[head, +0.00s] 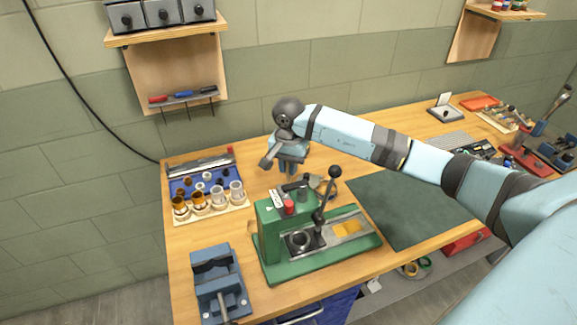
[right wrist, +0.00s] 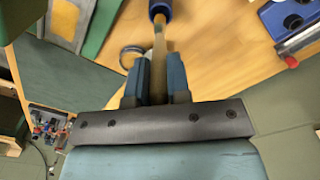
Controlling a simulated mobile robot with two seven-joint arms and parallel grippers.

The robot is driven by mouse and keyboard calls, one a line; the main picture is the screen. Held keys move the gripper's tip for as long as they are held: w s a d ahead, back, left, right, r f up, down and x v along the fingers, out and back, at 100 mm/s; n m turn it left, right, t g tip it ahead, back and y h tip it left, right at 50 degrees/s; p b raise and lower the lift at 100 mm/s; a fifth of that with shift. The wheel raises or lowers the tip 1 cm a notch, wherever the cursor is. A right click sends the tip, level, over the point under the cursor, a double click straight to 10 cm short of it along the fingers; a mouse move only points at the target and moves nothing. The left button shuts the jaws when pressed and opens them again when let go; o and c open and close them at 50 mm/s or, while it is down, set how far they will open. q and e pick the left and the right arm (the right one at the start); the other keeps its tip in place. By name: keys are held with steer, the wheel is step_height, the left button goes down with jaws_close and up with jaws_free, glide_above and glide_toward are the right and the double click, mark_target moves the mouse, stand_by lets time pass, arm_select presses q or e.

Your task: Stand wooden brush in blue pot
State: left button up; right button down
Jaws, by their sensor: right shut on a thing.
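My right gripper (head: 288,172) hangs over the back of the table, behind the green machine, in the head view. In the right wrist view my right gripper (right wrist: 155,75) is shut on the wooden brush (right wrist: 159,58), whose light wooden length runs between and beyond the blue fingers. A dark blue round thing, apparently the blue pot (right wrist: 160,9), is at the top edge, in line with the brush's far end. I cannot tell whether the brush is inside it or only in front of it. In the head view I cannot make out brush or pot. My left gripper is out of view.
The green machine (head: 275,240) with an upright black lever stands in front of my gripper. A tray with cups (head: 225,210) is to the left, a blue vise (head: 215,285) at front left. A metal ring (right wrist: 129,52) lies beside the fingers. A dark green mat (head: 400,215) is clear.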

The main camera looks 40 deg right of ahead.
steer(key=shift+f, duration=0.55)
steer(key=shift+f+b, duration=0.75)
steer(key=shift+f, duration=0.7)
steer(key=shift+f+b, duration=1.1)
steer(key=shift+f, duration=0.25)
steer(key=c, duration=1)
jaws_free()
